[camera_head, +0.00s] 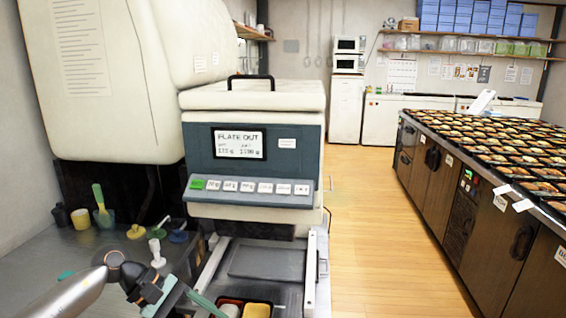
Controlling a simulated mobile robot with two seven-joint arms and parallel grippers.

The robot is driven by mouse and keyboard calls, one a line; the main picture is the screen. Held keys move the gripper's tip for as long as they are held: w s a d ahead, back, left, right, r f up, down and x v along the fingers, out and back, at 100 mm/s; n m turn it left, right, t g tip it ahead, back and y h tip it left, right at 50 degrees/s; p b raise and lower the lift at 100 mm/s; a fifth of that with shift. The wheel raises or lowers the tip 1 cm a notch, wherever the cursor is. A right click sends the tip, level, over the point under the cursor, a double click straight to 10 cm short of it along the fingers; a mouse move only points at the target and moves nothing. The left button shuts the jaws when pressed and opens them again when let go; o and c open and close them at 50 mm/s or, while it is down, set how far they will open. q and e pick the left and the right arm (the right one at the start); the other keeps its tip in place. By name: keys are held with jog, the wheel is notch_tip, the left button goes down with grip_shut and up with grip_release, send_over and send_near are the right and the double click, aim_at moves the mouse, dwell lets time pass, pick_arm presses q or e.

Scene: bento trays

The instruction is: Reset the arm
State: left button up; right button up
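My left arm comes in from the lower left. Its gripper (192,298) is at the bottom edge of the head view, with teal-green parts showing just left of a dark bento tray (226,300). The tray holds something yellow and something reddish, and the bottom edge cuts it off. The gripper is seen from behind and partly cut off, so its opening and any contact with the tray are unclear. My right gripper is not in view.
A machine with a "PLATE OUT" display (239,143) stands in front, above a grey plate (267,260) between rails. Small pots and tools, including a green-handled one (101,205), stand at left. A long counter (459,190) with many filled trays is at right. The wooden floor between is clear.

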pick_arm(q)
jog(key=s+d+r+n+t+h+p, duration=0.25)
jog(key=d+n+t+h, duration=0.75)
jog(key=n, duration=1)
jog(key=s+a+f+n+t+y, duration=0.1)
jog(key=a+f+n+t+y, duration=0.35)
jog(key=n, duration=0.85)
jog(key=s+a+f+n+t+y, duration=0.1)
jog(key=f+n+y, duration=0.6)
jog(key=n, duration=0.5)
jog(key=s+a+f+n+g+y+p, duration=0.1)
jog(key=s+a+f+n+g+y, duration=0.1)
jog(key=s+f+n, duration=0.4)
jog(key=s+a+f+n+g+y+p, duration=0.1)
jog(key=s+a+f+n+g+y, duration=0.2)
jog(key=s+f+n, duration=0.2)
jog(key=s+n, duration=0.2)
jog(key=s, duration=0.1)
jog(key=shift+f+y, duration=0.35)
jog(key=shift+s+a+g, duration=0.1)
jog(key=shift+g, duration=0.15)
